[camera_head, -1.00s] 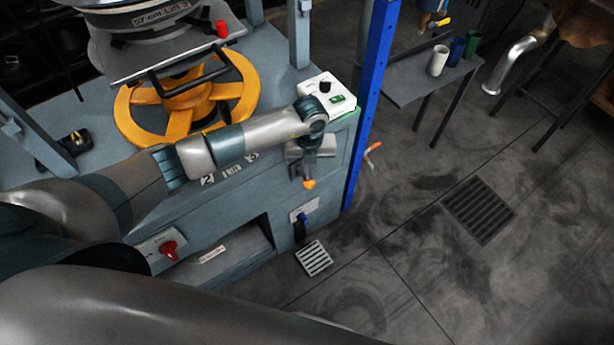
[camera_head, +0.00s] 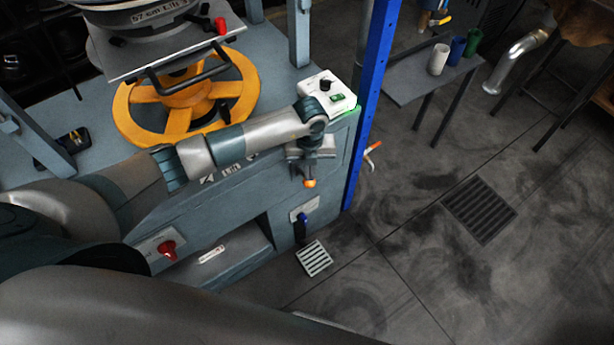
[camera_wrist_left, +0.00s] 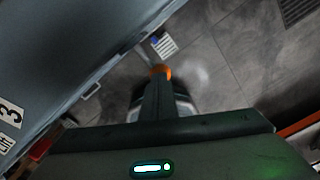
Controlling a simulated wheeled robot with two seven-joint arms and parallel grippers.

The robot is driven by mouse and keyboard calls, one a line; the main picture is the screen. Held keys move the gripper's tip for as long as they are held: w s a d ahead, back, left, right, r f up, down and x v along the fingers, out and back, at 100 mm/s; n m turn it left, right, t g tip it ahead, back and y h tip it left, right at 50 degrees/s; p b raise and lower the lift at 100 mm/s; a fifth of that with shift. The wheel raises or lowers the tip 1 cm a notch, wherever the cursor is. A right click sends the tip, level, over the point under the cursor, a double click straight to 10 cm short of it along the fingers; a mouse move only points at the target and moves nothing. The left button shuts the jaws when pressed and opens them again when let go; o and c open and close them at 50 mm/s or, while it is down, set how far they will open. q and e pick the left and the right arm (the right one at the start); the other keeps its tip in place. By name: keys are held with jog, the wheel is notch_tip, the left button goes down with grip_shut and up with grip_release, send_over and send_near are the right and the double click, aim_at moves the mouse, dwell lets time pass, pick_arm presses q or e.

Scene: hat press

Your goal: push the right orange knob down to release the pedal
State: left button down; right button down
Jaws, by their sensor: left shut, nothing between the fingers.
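An orange knob (camera_head: 310,183) shows at the right end of the machine's front, below the control box. My left gripper (camera_head: 308,177) is shut and points down right at the knob. In the left wrist view the orange knob (camera_wrist_left: 160,70) shows just past the tips of my left gripper (camera_wrist_left: 159,77). I cannot tell whether they touch. The pale slatted pedal (camera_head: 313,258) is low by the floor, below a blue-handled lever (camera_head: 302,218); the pedal also shows in the left wrist view (camera_wrist_left: 165,44). My right gripper is out of view.
A white control box (camera_head: 327,97) sits on the machine's corner, close to my left wrist. A blue post (camera_head: 370,110) stands just right of it, with an orange-tipped handle (camera_head: 374,146) beyond. A yellow handwheel (camera_head: 140,105) is at left. The floor at right is open.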

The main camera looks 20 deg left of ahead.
pick_arm(q)
jog(key=shift+f+b, duration=1.1)
jog(key=shift+f, duration=0.55)
jog(key=shift+r, duration=0.1)
jog(key=shift+r+p, duration=3.05)
jog(key=shift+r, duration=0.9)
